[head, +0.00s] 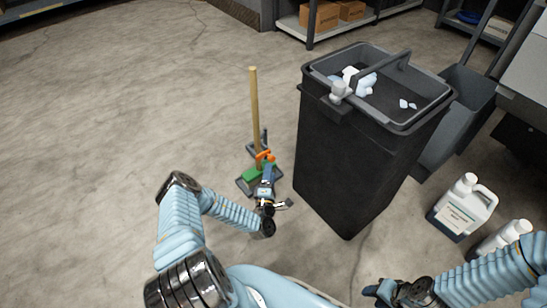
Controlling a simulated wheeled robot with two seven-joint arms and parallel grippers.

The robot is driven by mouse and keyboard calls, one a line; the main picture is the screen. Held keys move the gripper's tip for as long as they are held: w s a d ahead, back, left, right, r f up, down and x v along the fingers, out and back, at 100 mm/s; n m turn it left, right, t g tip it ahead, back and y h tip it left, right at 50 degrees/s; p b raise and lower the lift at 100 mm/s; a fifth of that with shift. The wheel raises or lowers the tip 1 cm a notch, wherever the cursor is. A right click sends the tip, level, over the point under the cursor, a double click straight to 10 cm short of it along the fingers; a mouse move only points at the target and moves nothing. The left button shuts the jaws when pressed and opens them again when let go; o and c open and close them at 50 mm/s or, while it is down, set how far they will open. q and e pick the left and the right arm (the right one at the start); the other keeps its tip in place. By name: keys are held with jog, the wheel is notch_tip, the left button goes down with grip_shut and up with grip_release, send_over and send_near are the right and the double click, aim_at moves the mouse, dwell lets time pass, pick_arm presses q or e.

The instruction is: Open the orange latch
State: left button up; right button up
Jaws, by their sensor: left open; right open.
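The orange latch (265,155) is small and sits low on the tool with the wooden handle (254,105), just above its green and grey base (249,176). My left gripper (267,170) is just below the latch in the picture and overlaps part of the base. Its jaws are open. I cannot tell whether they touch the latch. My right gripper (376,292) is open at the bottom edge, far from the latch, with nothing visible in it.
A tall black bin (340,165) with crumpled white pieces inside stands just right of the tool. A grey bin (465,95) is behind it. White jugs (462,210) stand at right. Shelves line the back. The floor at left is clear.

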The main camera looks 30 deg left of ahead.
aim_at(272, 160)
pick_arm(q)
jog(key=b+x, duration=0.1)
jog(key=x, duration=0.7)
jog(key=shift+w+b, duration=0.3)
jog(key=shift+w, duration=0.05)
jog(key=shift+c, duration=0.5)
grip_shut()
